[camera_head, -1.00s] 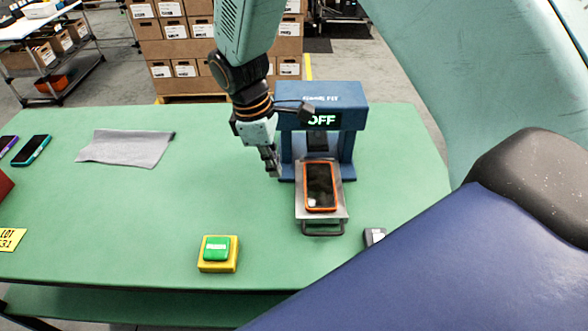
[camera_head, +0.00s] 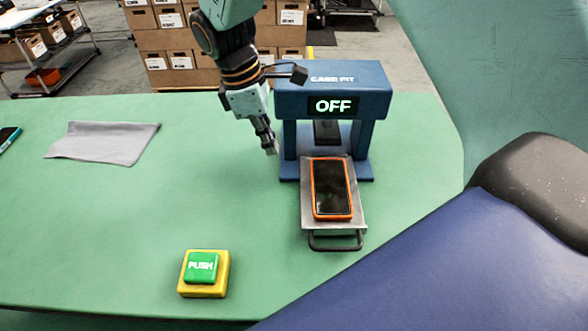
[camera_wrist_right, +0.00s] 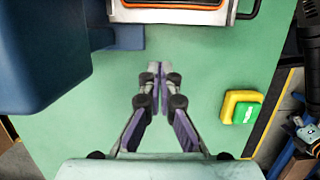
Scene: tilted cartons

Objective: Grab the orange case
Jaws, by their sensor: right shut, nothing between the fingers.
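The orange case (camera_head: 350,190) lies around a dark phone on the metal tray (camera_head: 310,222) of the blue case-fit press (camera_head: 372,90). The press display reads OFF. In the right wrist view, part of the orange case (camera_wrist_right: 116,8) shows at the top edge, cut off by the frame. My right gripper (camera_head: 271,148) is shut and empty, above the green table just left of the press. In the wrist view its fingertips (camera_wrist_right: 157,68) meet, apart from the tray and case. My left gripper is not in view.
A yellow button box with a green PUSH top (camera_head: 202,267) stands at the table's front. A grey cloth (camera_head: 103,143) lies at the left, with a teal phone (camera_head: 8,138) at the edge. The green table (camera_head: 100,220) is clear between cloth and button.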

